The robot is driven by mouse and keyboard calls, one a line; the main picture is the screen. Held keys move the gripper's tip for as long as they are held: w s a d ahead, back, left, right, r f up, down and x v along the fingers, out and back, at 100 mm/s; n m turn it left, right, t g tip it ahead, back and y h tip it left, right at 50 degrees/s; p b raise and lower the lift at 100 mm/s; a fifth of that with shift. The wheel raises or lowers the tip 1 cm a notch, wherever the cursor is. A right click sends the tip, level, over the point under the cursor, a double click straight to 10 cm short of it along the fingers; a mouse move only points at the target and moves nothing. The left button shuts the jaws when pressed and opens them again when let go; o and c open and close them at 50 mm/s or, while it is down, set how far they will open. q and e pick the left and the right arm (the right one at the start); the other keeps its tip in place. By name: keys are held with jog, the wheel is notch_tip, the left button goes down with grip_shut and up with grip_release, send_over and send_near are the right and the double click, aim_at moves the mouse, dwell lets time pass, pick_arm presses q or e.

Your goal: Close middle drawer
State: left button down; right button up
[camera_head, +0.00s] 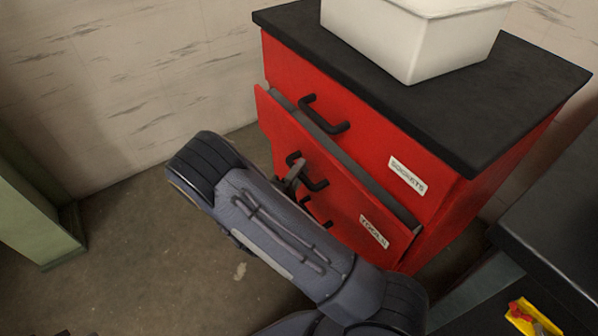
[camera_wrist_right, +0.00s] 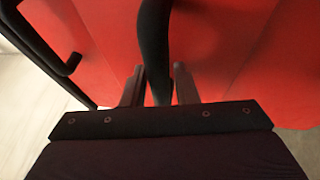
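The middle drawer (camera_head: 325,195) of the red cabinet, with a label reading like "TOOLS", stands partly pulled out, and its grey top edge shows. Its black bar handle (camera_head: 314,184) is partly hidden by my right gripper (camera_head: 294,176). In the right wrist view the fingers of my right gripper (camera_wrist_right: 160,78) stand apart on either side of the black handle (camera_wrist_right: 155,45), with a narrow gap on its right. Whether a finger touches the handle is hard to tell. My left gripper is not in view.
The top drawer (camera_head: 365,140) looks shut. The black cabinet top (camera_head: 460,110) carries a white bin (camera_head: 425,40). A dark table (camera_head: 555,235) with a yellow and red item (camera_head: 530,317) stands at the right. A green piece (camera_head: 35,220) stands at the left. The floor between is clear.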

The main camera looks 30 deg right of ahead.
aim_at(312, 167)
grip_shut()
jog(key=d, duration=0.4)
jog(key=shift+w+d, duration=0.1)
jog(key=shift+w, duration=0.05)
jog(key=shift+d, duration=0.1)
jog(key=shift+o, duration=1.2)
grip_release()
jog(key=shift+d, duration=0.1)
jog(key=shift+o, duration=0.6)
